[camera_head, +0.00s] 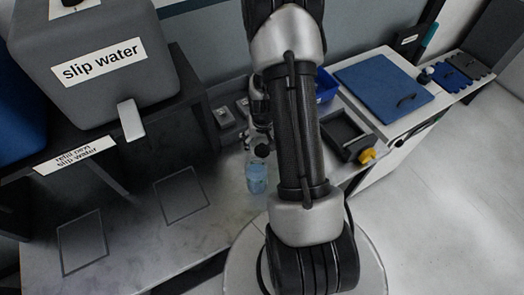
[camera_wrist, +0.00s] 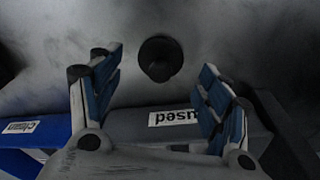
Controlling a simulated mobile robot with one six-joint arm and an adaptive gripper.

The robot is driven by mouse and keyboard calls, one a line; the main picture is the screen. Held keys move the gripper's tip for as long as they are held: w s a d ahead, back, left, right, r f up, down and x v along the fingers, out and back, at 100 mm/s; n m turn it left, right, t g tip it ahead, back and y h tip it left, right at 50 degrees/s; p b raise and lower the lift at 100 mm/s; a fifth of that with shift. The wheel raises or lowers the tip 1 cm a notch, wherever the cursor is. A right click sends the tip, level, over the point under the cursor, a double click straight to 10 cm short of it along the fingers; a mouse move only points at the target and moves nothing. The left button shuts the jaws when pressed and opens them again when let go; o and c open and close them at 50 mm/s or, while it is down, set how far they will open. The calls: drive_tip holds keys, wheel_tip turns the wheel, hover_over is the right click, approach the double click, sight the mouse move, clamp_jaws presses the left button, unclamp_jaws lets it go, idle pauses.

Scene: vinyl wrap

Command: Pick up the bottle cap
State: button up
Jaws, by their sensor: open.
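In the wrist view, a black round cap (camera_wrist: 160,58) stands on a grey worktop, beyond and between the fingertips of my gripper (camera_wrist: 160,68). The fingers, with blue pads, are spread wide and nothing is between them. In the head view, a clear bottle with blue liquid (camera_head: 257,178) stands on the worktop, and a dark cap (camera_head: 262,150) shows at its upper end. I cannot tell from this view whether the cap sits on the bottle or behind it. My gripper (camera_head: 259,112) is just behind, partly hidden by my arm.
A blue bin (camera_head: 325,86) and a dark tray (camera_head: 345,134) lie right of my arm. A slip water tank (camera_head: 95,95) stands on a shelf at left. The front-left worktop (camera_head: 135,235) is clear.

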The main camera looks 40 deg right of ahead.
sight(261, 150)
wheel_tip(261, 150, down, 2)
drive_tip(key=shift+w+d+f, duration=0.1)
drive_tip(key=shift+w+f, duration=0.05)
drive_tip(key=shift+f, duration=0.05)
drive_tip(key=shift+c, duration=0.3)
drive_tip(key=c, duration=0.8)
